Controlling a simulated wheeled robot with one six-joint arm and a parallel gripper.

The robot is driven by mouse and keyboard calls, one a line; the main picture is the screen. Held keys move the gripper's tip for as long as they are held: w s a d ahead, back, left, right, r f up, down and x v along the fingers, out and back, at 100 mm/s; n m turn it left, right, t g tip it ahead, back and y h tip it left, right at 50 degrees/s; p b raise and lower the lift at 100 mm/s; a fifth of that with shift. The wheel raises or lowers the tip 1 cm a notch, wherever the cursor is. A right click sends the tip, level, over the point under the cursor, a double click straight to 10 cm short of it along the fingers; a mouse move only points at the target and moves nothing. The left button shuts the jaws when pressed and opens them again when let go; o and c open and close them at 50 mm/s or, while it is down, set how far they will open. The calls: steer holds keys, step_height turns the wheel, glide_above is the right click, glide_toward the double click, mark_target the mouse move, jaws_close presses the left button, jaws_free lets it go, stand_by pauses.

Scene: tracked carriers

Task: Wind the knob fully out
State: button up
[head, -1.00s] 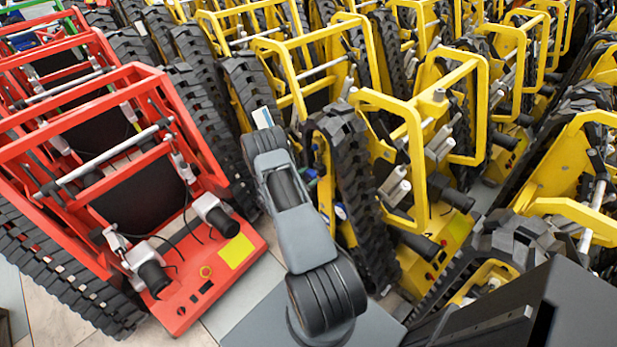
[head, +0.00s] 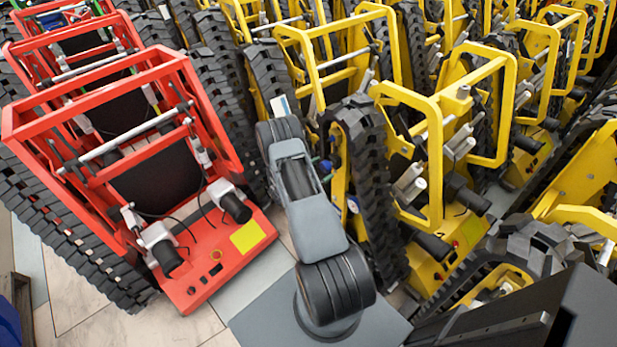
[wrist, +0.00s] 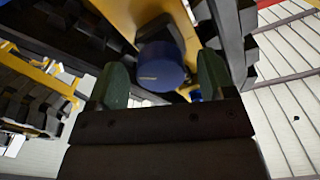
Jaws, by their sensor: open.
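A round blue knob (wrist: 162,66) with a small yellowish mark shows in the wrist view, below a yellow frame part. My gripper (wrist: 163,84) is open, with one dark green finger on each side of the knob in the picture. I cannot tell whether either finger touches it. A second, smaller blue piece (wrist: 195,94) shows lower, near the right finger. In the head view my arm reaches in beside a yellow tracked carrier (head: 425,205), and my fingers are hidden. A small blue spot (head: 326,165) shows there beside my arm; I cannot tell whether it is the knob.
A red tracked carrier (head: 215,262) stands close to the left of my arm. Yellow carriers with black tracks crowd the right and back. Tiled floor (head: 75,300) is free at the lower left. A blue object (head: 8,325) edges in at the far lower left.

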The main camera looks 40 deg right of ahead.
steer(key=a+b, duration=0.1)
steer(key=a, duration=1.2)
steer(key=shift+w, duration=0.45)
steer(key=shift+d, duration=0.1)
